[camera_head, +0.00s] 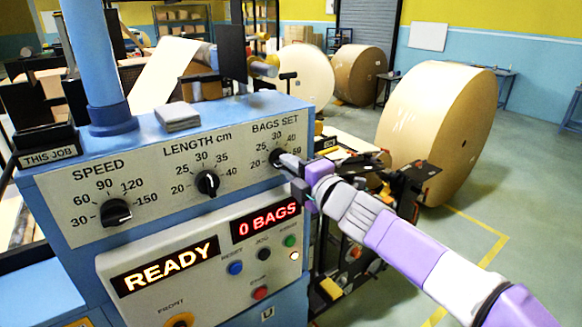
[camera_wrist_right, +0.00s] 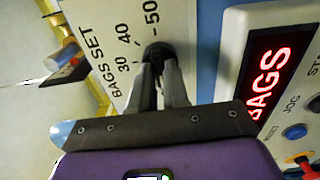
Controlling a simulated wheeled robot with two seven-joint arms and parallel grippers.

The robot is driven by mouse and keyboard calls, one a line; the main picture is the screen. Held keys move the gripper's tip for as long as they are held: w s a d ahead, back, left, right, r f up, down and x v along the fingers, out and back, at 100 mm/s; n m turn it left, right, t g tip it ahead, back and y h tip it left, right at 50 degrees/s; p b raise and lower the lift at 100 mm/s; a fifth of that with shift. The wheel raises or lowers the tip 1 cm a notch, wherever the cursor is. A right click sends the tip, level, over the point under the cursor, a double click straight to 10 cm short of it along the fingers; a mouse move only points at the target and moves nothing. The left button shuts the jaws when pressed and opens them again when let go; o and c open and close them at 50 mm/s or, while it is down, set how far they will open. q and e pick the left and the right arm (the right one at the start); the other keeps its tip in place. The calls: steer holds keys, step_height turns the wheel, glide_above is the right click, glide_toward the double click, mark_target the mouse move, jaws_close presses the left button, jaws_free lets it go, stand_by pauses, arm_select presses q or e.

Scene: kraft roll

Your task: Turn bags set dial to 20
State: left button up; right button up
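The bags set dial (camera_head: 277,157) is a small black knob at the right end of the blue machine's upper panel, with marks from 20 to 50 around it. My right gripper (camera_head: 288,163) reaches it from the right. In the right wrist view, the two grey fingers of my right gripper (camera_wrist_right: 159,72) close in on either side of the black bags set dial (camera_wrist_right: 156,50) and appear to hold it. The fingers cover much of the knob, so its pointer setting cannot be read. My left gripper is not in view.
The length dial (camera_head: 207,183) and speed dial (camera_head: 116,212) sit left on the same panel. Below are a READY display (camera_head: 165,265), a red 0 BAGS display (camera_head: 265,220) and several push buttons. A large kraft roll (camera_head: 435,125) stands behind my right arm.

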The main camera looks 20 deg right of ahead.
steer(key=o, duration=0.4)
steer(key=p+v, duration=0.1)
steer(key=v, duration=0.6)
steer(key=shift+s+p, duration=0.25)
steer(key=shift+p, duration=0.1)
steer(key=shift+d, duration=0.1)
